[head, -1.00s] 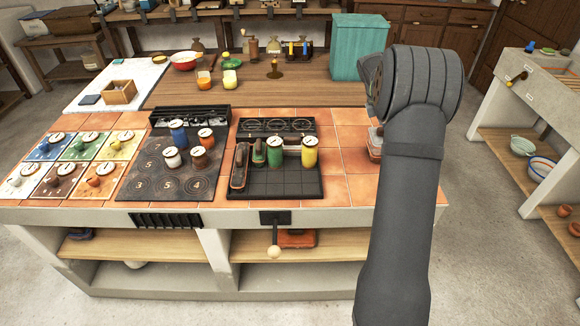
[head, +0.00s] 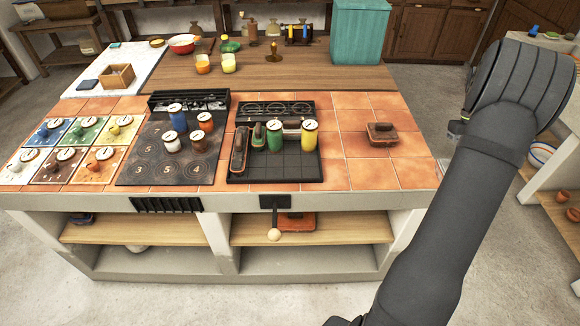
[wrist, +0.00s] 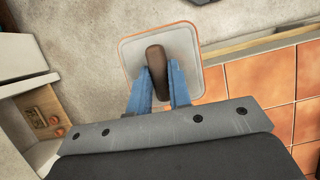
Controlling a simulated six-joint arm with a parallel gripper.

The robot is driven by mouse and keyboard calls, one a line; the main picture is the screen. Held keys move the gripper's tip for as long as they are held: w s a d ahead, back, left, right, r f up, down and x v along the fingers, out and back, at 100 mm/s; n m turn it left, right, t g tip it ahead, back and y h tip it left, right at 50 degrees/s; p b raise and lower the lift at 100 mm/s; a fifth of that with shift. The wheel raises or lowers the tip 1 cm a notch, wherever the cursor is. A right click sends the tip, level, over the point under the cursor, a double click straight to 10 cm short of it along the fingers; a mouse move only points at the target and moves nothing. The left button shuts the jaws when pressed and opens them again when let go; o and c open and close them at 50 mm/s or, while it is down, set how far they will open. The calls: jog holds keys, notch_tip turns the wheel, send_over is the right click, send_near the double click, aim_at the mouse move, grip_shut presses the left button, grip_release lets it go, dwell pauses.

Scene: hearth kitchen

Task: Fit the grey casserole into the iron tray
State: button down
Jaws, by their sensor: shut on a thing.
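My gripper (wrist: 158,88) is shut on the brown handle of a square, pale grey piece with an orange rim, which looks like the grey casserole (wrist: 134,48). It hangs beside the tiled counter edge, over the grey floor, in the wrist view. In the head view my arm hides most of the gripper and the casserole. The iron tray (head: 300,172) is the dark gridded tray at the middle front of the tiles.
A brown-red lidded casserole (head: 381,134) sits on the tiles right of the tray. A dark numbered board (head: 150,170) with several canisters lies left of it. Tiles around the casserole are free. A pale side bench (head: 545,180) stands at the right.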

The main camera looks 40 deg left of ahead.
jog(key=s+a+r+n+t, duration=0.1)
jog(key=s+a+n+t, duration=0.1)
jog(key=s+a+n, duration=0.8)
jog(key=s+a+r+n+t, duration=0.15)
jog(key=s+a, duration=0.45)
jog(key=a, duration=0.9)
jog(key=s+a+r+n+t, duration=0.1)
jog(key=s+a+n+t, duration=0.2)
jog(key=s+a+n, duration=0.7)
jog(key=shift+s+a+f+m, duration=0.5)
jog(key=shift+s+a+f, duration=0.15)
jog(key=shift+a+f, duration=1.45)
jog(key=shift+s+a+f+m, duration=0.55)
jog(key=shift+a+f, duration=1.15)
jog(key=shift+a, duration=0.65)
jog(key=shift+s+a+f+m, duration=0.4)
jog(key=shift+s+a+f, duration=0.3)
jog(key=shift+a+f, duration=1.4)
jog(key=shift+a, duration=0.1)
jog(key=c, duration=1.3)
grip_release()
jog(key=v, duration=1.2)
jog(key=shift+a+r, duration=0.1)
jog(key=shift+r, duration=0.05)
